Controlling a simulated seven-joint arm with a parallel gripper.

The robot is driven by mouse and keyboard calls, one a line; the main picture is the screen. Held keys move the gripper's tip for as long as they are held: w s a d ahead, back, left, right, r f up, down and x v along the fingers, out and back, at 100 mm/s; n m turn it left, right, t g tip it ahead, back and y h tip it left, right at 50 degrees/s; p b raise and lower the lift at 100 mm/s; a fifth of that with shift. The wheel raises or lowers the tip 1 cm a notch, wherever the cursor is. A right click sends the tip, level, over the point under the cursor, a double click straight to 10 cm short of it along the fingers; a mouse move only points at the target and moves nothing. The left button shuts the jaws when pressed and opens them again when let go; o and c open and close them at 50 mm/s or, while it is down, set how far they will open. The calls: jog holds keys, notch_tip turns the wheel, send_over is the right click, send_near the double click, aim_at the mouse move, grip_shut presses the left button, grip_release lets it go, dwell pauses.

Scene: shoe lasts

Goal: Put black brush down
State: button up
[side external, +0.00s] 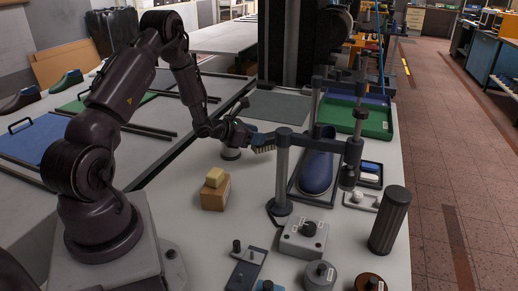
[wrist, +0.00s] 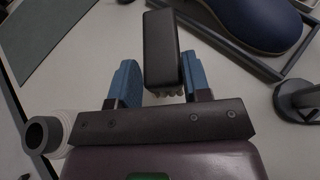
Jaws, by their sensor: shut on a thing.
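The black brush (wrist: 161,48) sits between the blue fingers of my gripper (wrist: 160,78) in the wrist view, its dark back facing the camera and a little bristle showing at its near end. In the side view my gripper (side external: 246,138) holds the brush (side external: 264,149) with its pale bristles pointing down. The brush appears to be above the light table (side external: 250,177), left of the upright post; the exact gap is hard to tell. The fingers hide part of the brush in the side view.
A blue shoe last (side external: 317,165) lies in a dark-framed tray right of the post stand (side external: 282,180). A white cylinder (side external: 230,154) stands near my gripper. A yellow block (side external: 215,177) rests on a tan block (side external: 216,195). A grey mat (side external: 282,106) lies behind.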

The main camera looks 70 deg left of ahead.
jog(key=shift+w+a+f, duration=0.35)
jog(key=shift+w+f, duration=0.1)
jog(key=shift+f, duration=0.2)
jog(key=shift+w+a+f, duration=0.3)
jog(key=shift+w+f, duration=0.15)
jog(key=shift+f, duration=0.15)
jog(key=shift+w+a+f, duration=0.15)
jog(key=shift+f, duration=1.6)
jog(key=shift+f, duration=0.15)
jog(key=o, duration=1.3)
